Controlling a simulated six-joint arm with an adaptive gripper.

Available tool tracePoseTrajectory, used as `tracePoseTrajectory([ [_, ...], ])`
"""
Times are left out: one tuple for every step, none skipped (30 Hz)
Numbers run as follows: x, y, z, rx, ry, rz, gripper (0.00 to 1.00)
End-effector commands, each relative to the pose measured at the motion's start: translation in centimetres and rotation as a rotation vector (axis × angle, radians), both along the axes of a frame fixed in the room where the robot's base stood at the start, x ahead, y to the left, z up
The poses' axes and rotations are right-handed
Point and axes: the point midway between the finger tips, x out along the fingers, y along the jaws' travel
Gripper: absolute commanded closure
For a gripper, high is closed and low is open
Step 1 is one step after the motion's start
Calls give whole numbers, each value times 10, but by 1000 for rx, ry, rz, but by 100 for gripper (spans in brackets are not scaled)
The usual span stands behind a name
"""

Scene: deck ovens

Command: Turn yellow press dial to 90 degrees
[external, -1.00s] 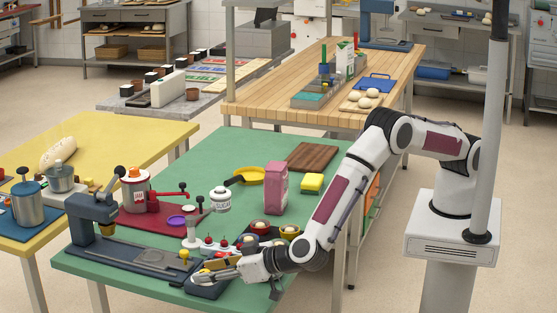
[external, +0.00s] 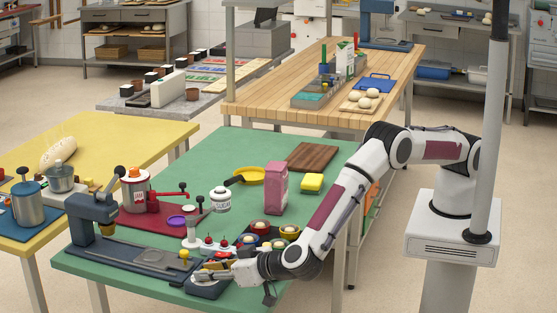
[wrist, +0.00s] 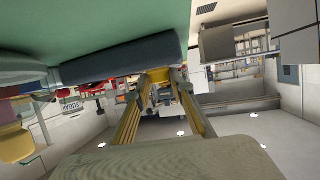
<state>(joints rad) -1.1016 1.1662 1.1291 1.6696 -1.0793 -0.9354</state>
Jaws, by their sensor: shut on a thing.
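The yellow press dial (wrist: 158,76) shows in the wrist view between my fingertips, against the dark base block (wrist: 120,62). My gripper (wrist: 160,84) is shut on the dial, with one finger on each side. In the external view my gripper (external: 205,273) reaches in low from the right over the dark block (external: 206,290) at the front edge of the green table; the fingers hide the dial there. The grey-blue press (external: 92,208) stands to the left with its long flat bed. The dial's angle cannot be read.
A small yellow knob (external: 184,254) stands just behind my gripper. Behind it are a tray of small bowls (external: 262,243), a white sugar jar (external: 220,200), a pink bag (external: 276,190) and a red mat (external: 165,222).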

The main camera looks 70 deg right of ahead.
Motion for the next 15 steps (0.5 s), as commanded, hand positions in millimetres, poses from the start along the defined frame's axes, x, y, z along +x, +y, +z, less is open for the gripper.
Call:
tracePoseTrajectory([
  [2,1,2,4,-4,-10,99],
  [2,2,2,4,-4,-17,99],
  [2,2,2,4,-5,-27,99],
  [2,2,2,4,-5,-34,99],
  [2,2,2,4,-4,-41,99],
  [2,2,2,4,-5,-49,99],
  [2,2,3,4,-6,-56,99],
  [2,2,3,4,-5,-62,99],
  [2,3,2,6,-5,-71,99],
  [2,3,2,5,-5,-77,99],
  [3,3,2,4,-6,-82,99],
  [3,3,3,4,-6,-91,99],
  [3,3,3,5,-5,-96,99],
  [3,4,3,6,-6,-102,99],
  [3,4,3,6,-6,-108,99],
])
